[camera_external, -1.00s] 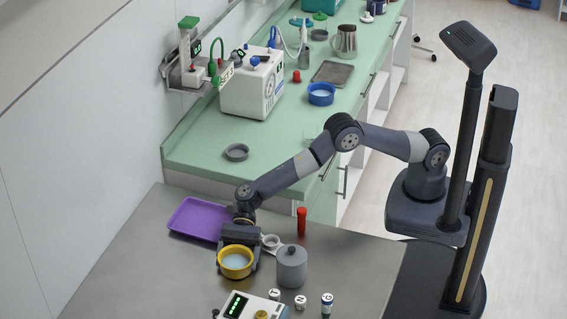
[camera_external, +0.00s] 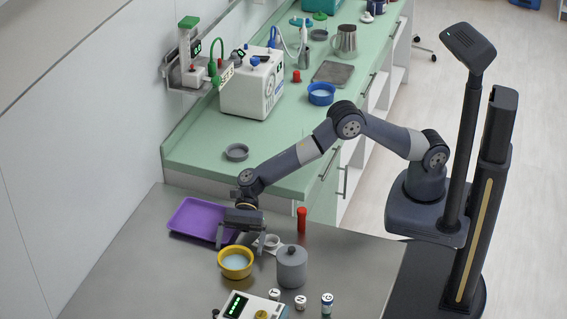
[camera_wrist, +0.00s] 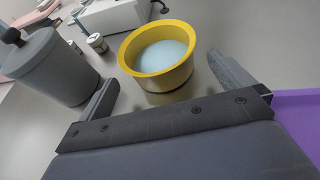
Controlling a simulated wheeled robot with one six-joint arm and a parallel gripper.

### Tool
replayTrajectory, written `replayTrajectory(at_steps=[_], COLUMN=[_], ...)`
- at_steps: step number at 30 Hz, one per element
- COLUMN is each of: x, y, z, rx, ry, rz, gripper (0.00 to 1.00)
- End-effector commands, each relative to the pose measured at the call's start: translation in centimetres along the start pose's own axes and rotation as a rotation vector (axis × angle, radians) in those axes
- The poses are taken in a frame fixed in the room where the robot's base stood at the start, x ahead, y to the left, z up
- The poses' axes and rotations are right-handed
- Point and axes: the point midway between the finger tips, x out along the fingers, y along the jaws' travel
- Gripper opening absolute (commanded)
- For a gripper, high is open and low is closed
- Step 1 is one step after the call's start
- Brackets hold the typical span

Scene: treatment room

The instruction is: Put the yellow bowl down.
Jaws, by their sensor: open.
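The yellow bowl (camera_external: 235,264) stands upright on the grey table, with pale blue contents inside. In the wrist view the bowl (camera_wrist: 158,62) is just beyond my fingers, with its rim in full view. My gripper (camera_external: 240,240) is open and empty, above and behind the bowl in the external view. In the wrist view the two fingers of my gripper (camera_wrist: 165,88) are spread wide, one on each side of the bowl's near side, and neither appears to touch it.
A purple tray (camera_external: 190,217) lies at the back left of the grey table (camera_external: 150,270). A grey lidded pot (camera_external: 292,268), a red cylinder (camera_external: 302,220), several small vials and a boxy device (camera_external: 252,306) stand near the bowl. The table's left part is clear.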

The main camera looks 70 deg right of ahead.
Motion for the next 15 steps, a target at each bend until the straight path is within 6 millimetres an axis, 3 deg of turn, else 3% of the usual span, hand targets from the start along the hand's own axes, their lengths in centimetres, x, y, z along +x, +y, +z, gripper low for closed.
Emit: replayTrajectory(at_steps=[6,15], x=[-4.7,-7.2], y=[0.0,0.0], z=[0.0,0.0], rx=[0.0,0.0], ry=[-0.001,0.0], rz=[-0.002,0.0], gripper=[1.0,1.0])
